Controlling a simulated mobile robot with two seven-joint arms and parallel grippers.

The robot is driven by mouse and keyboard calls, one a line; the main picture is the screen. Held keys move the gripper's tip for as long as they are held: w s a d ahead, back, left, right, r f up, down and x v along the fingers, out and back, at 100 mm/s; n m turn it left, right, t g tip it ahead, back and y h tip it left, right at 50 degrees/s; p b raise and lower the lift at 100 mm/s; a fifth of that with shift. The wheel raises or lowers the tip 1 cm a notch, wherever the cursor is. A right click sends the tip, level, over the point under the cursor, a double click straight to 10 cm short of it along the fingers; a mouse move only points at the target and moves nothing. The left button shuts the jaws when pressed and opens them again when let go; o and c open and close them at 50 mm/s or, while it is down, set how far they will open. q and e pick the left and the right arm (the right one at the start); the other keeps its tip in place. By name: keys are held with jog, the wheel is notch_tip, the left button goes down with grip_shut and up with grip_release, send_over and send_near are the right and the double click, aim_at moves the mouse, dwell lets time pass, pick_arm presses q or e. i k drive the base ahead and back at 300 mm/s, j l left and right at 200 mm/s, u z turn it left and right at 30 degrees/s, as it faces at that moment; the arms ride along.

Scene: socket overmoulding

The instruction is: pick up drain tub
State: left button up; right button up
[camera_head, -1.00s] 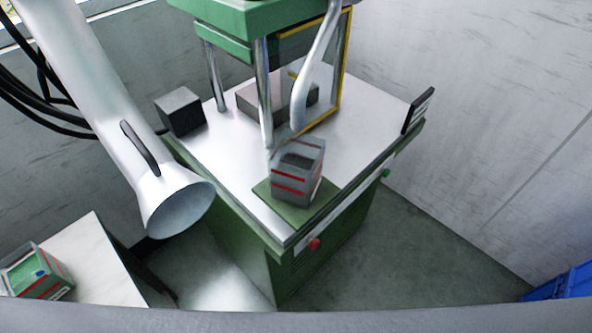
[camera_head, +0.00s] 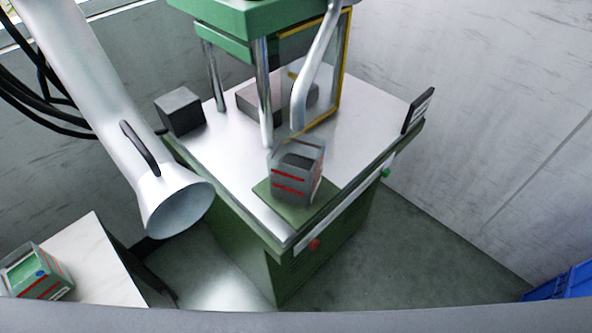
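A grey tub with red stripes (camera_head: 290,190), which may be the drain tub, stands upright on a green mat (camera_head: 325,205) at the front corner of the machine table. It looks partly see-through at the top, with something dark inside. A second grey box with red stripes and a green inside (camera_head: 52,285) sits at the lower left. I cannot tell which of the two is the drain tub. Neither of my grippers shows in the view.
The green press (camera_head: 235,45) stands on metal posts over the table (camera_head: 375,125), with a yellow-edged guard. A dark block (camera_head: 181,110) sits at the left edge. A white side table (camera_head: 85,258) is at lower left. A blue crate (camera_head: 565,282) is at lower right. The floor (camera_head: 390,255) between is clear.

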aim_at(295, 162)
jog(key=i+l+u, duration=0.15)
jog(key=l+u, duration=0.2)
jog(key=l, duration=0.55)
jog(key=i+l+u, duration=0.1)
jog(key=l+u, duration=0.25)
jog(key=l, duration=0.6)
jog(key=l+u, duration=0.35)
jog(key=l, duration=0.55)
jog(key=k, duration=0.05)
